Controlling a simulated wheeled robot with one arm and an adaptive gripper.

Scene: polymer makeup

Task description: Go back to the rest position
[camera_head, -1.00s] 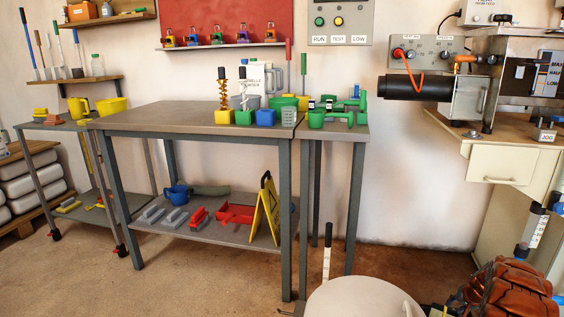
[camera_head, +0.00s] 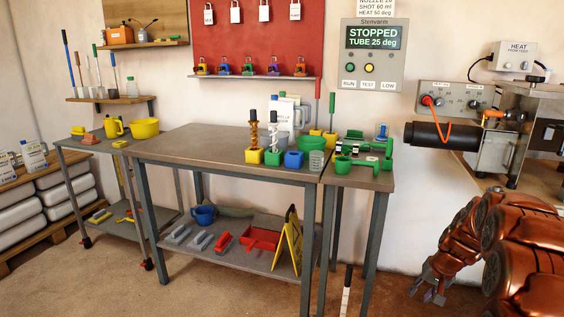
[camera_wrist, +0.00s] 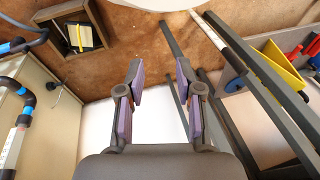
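My gripper (camera_head: 428,288) shows in the head view at the lower right, at the end of my copper-coloured arm, which is bent and hangs over the floor in front of the right-hand bench. In the wrist view my gripper (camera_wrist: 160,75) has its two purple-padded fingers spread well apart with nothing between them. The gripper is open and empty, clear of the tables.
A grey workbench (camera_head: 185,147) with coloured pots stands in the middle, with a narrower green-fixture table (camera_head: 372,178) beside it. A yellow folding sign (camera_head: 289,246) leans on the lower shelf. A wall panel (camera_head: 373,83) reads STOPPED. Open floor (camera_head: 190,290) lies in front.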

